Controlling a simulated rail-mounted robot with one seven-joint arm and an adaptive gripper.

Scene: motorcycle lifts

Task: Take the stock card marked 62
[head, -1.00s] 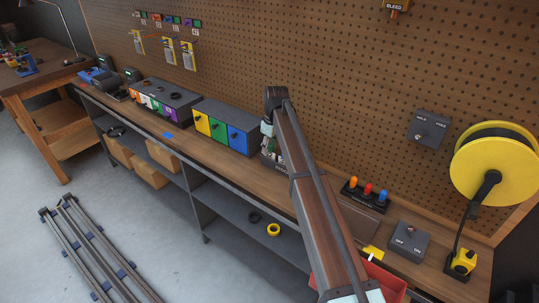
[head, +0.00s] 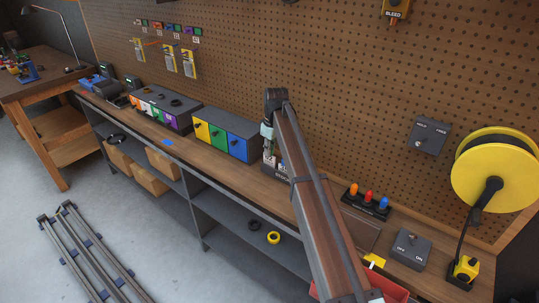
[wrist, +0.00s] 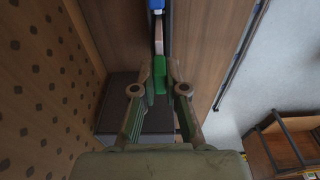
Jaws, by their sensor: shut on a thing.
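My gripper (wrist: 160,68) points down the bench in the wrist view, with its fingers closed on a small bright green piece (wrist: 160,84). I cannot read any number on this piece, so I cannot tell whether it belongs to the card marked 62. In the head view my gripper (head: 268,140) is small and partly hidden by my arm, just right of the blue drawer. Small pale cards or labels (head: 270,161) show under it at a dark holder. Their marks are too small to read.
A drawer block (head: 213,131) in yellow, green and blue stands left of my gripper. Three coloured knobs (head: 368,197), a grey switch box (head: 409,248) and a red bin (head: 392,287) are to the right. The pegboard (head: 330,90) rises close behind the bench.

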